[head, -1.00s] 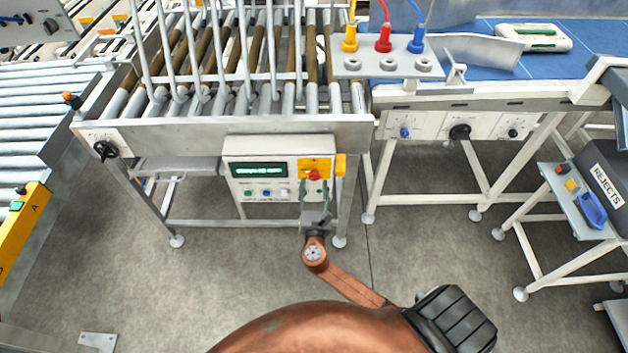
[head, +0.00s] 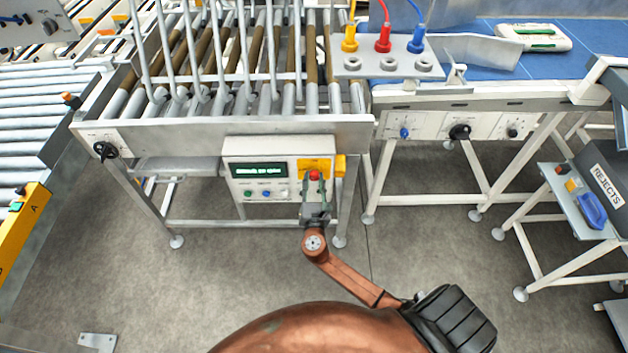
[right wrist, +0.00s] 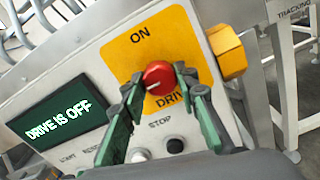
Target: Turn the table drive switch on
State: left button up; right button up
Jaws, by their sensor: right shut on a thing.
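The table drive switch is a round red knob (right wrist: 158,77) on a yellow plate (right wrist: 128,52) marked ON at the top and DRIVE below. In the head view the red knob (head: 314,175) is on the right part of the white control box (head: 232,147). My right gripper (right wrist: 160,85) is shut on the knob, with one green-sided finger on each side of it. A pale mark shows on the knob's face. The green display (right wrist: 66,115) reads DRIVE IS OFF. My right gripper (head: 314,181) reaches up to the box from below. My left gripper is out of view.
A yellow block (right wrist: 227,52) sticks out at the box's right edge, close to the gripper. The roller table (head: 200,132) is above the box. Open floor (head: 200,290) lies in front.

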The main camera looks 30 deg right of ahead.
jog(key=c, duration=0.3)
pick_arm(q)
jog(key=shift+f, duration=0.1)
pick_arm(e)
jog(key=m+b, duration=0.3)
jog(key=m, duration=0.1)
jog(key=shift+f, duration=0.25)
jog(key=m+b, duration=0.3)
jog(key=m, duration=0.2)
jog(key=shift+m+b, duration=0.3)
jog(key=shift+b, duration=0.05)
jog(key=m+b, duration=0.3)
jog(key=m, duration=0.1)
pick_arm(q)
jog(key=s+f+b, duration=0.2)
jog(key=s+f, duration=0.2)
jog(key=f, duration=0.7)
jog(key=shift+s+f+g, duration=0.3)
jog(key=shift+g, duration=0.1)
pick_arm(e)
jog(key=shift+r+m, duration=0.15)
jog(key=shift+m, duration=1.95)
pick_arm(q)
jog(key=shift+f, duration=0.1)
